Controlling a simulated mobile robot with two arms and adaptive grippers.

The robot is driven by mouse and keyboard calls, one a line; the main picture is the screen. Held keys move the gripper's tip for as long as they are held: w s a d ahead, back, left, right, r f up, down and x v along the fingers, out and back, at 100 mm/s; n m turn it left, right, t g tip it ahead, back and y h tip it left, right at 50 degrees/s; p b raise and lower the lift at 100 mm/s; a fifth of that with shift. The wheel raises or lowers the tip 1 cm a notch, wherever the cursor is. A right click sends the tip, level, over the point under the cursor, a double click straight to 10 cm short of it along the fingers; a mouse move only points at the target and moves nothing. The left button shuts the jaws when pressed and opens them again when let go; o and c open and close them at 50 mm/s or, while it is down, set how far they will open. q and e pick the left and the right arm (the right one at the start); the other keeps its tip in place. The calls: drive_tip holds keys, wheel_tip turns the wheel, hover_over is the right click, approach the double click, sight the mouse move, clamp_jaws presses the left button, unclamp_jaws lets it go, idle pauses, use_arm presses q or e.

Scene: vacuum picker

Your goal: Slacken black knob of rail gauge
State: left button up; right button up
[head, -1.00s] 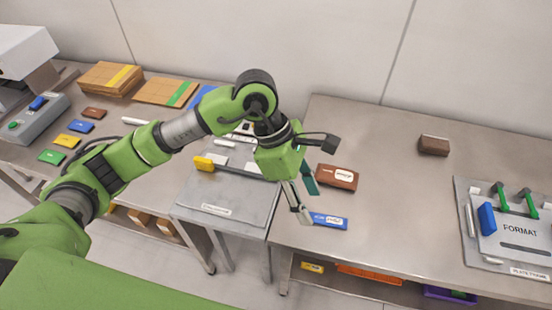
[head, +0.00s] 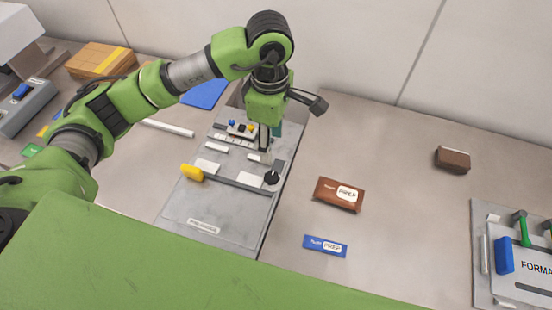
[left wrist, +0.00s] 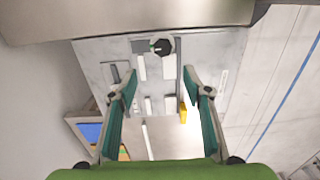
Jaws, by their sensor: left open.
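The black knob (head: 272,177) sits at the right end of the rail across the grey gauge plate (head: 219,215). In the left wrist view the black knob (left wrist: 162,46) shows near the top middle, with a small green mark on it. My left gripper (head: 270,152) points down over the back right part of the plate, a little behind the knob. In the left wrist view my left gripper (left wrist: 159,76) is open, its two teal-padded fingers wide apart with nothing between them. The knob lies beyond the fingertips, apart from them. My right gripper is not in view.
A yellow block (head: 192,172) stands at the rail's left end. A brown packet (head: 339,194) and a blue packet (head: 325,246) lie on the steel table to the right. A format plate (head: 487,275) is at the far right.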

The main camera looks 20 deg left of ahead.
use_arm(q)
drive_tip(key=p, duration=0.2)
approach(271, 177)
drive_tip(key=shift+s+f, duration=0.1)
drive_tip(key=shift+s, duration=0.15)
drive_tip(key=f, duration=0.2)
drive_tip(key=f+p, duration=0.1)
drive_tip(key=f, duration=0.4)
drive_tip(key=shift+w+d+f+p, duration=0.1)
drive_tip(key=shift+w+p, duration=0.2)
drive_tip(key=shift+f, duration=0.35)
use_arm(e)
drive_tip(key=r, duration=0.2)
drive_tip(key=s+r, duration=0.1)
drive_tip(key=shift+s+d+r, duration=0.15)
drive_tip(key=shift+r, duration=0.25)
use_arm(q)
drive_tip(key=shift+c, duration=0.3)
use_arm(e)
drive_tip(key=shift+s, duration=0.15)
use_arm(q)
drive_tip(key=c, duration=1)
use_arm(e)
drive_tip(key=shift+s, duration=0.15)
